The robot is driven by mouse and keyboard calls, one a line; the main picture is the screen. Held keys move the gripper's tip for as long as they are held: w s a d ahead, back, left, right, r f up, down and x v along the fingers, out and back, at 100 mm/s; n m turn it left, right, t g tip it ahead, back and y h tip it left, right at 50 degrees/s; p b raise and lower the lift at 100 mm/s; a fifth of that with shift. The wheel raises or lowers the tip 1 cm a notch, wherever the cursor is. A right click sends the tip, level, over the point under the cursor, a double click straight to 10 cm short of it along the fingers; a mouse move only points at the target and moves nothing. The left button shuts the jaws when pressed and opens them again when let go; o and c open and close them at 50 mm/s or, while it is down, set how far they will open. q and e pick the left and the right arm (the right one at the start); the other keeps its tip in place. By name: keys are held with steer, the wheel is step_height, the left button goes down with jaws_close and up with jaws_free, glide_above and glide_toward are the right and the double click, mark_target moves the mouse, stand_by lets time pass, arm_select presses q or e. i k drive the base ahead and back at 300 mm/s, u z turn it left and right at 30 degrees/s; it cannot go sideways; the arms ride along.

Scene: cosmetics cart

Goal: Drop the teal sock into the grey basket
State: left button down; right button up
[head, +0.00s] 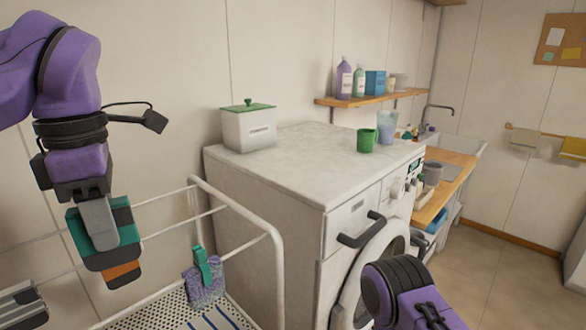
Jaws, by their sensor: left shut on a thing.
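My left gripper (103,240) hangs at the left with its fingers pointing down. It is shut on the teal sock (126,233), which shows teal cloth with dark bands and an orange end below the fingers. The sock hangs in the air in front of a white rail; part of it is hidden behind a grey finger. I cannot clearly make out the grey basket. A grey slatted piece (22,305) is cut off at the lower left edge, and I cannot tell what it belongs to. My right arm shows at the bottom right; its gripper is out of view.
A white-railed cart (262,225) with a perforated floor stands below. On it are a blue-striped cloth and a purple speckled item (206,293) with a teal clip (202,264). A washer (290,165) beside it carries a white box (249,128) and green mug (366,140).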

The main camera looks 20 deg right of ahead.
mark_target(430, 183)
steer(key=z, duration=1.5)
